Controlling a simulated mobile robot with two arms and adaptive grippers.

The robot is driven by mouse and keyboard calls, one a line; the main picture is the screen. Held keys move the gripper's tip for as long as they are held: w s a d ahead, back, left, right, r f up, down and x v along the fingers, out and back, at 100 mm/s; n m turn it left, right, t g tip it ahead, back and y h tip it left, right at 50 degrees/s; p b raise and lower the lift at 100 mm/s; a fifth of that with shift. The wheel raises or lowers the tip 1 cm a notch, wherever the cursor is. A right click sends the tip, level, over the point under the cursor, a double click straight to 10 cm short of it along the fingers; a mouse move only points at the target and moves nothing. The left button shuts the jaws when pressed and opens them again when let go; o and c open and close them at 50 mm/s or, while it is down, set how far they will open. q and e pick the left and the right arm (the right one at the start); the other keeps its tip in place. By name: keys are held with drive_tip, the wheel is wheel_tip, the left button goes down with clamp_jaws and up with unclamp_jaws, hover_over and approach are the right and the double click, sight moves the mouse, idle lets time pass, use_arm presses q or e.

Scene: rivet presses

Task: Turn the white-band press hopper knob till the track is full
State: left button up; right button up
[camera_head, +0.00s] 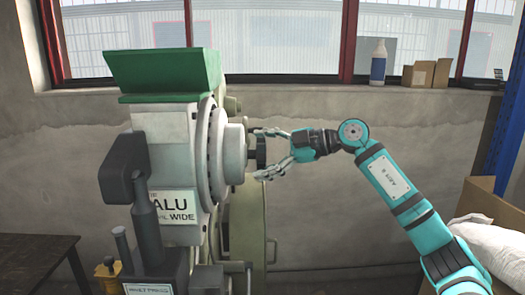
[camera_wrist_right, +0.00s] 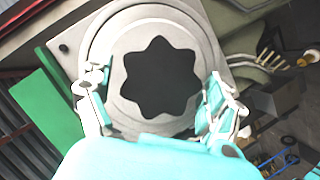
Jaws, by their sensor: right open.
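The press (camera_head: 165,125) stands left of centre in the head view, with a green hopper top (camera_head: 165,72) and a label reading "ALU" and "WIDE". A black knob (camera_head: 261,151) sticks out from the round pale housing on its right side. In the right wrist view the knob (camera_wrist_right: 160,78) shows as a dark lobed star on a pale disc. My right gripper (camera_head: 262,154) is open, with one finger above the knob and one below. In the wrist view its fingers (camera_wrist_right: 153,100) lie either side of the knob; contact is unclear. I cannot make out how full the track is.
A dark table (camera_head: 38,250) is at lower left. A cardboard box (camera_head: 487,205) with a white sack (camera_head: 495,248) stands at lower right. A bottle (camera_head: 378,62) and small cartons (camera_head: 428,73) sit on the window sill. Open room lies between press and box.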

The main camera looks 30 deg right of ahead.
drive_tip(key=c, duration=1.2)
